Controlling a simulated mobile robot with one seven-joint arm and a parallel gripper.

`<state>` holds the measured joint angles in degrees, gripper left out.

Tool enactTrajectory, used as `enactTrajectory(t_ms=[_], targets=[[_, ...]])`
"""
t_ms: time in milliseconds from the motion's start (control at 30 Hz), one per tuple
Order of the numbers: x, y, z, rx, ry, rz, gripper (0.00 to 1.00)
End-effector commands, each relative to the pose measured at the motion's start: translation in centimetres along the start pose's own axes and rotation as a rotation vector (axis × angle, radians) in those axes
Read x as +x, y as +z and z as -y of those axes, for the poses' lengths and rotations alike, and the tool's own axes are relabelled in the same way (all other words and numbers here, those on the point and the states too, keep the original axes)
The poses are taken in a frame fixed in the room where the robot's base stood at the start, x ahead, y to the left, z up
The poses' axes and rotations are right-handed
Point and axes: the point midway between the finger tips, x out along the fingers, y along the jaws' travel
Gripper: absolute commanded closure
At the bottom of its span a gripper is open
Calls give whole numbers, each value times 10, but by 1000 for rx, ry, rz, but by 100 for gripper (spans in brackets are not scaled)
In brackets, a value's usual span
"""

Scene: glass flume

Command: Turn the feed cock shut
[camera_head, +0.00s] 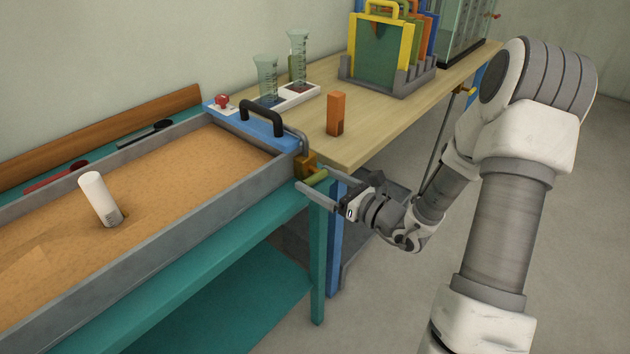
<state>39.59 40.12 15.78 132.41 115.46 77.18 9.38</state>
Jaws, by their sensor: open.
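The feed cock seems to be the brass-coloured body (305,164) at the right end of the sand tray, under a bent grey pipe. A short olive-green lever (317,178) sticks out from it to the right. My gripper (312,177) reaches in from the right with its two grey fingers apart. The lever lies between the fingers in this view. I cannot tell whether either finger touches it. The fingertips are close to the brass body and partly overlap it.
The grey-walled sand tray (225,204) holds a tilted white cylinder (99,198). A blue end block (255,124) carries a black handle (262,116) and a red knob (222,101). An orange block (336,114) stands on the wooden bench (385,112). Open floor lies right.

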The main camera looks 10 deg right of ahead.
Motion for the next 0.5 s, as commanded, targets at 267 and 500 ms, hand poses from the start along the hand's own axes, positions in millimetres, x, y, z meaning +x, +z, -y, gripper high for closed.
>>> enactTrajectory(t_ms=[267,500], targets=[[16,0,0,0,-1,0,0],[16,0,0,0,-1,0,7]])
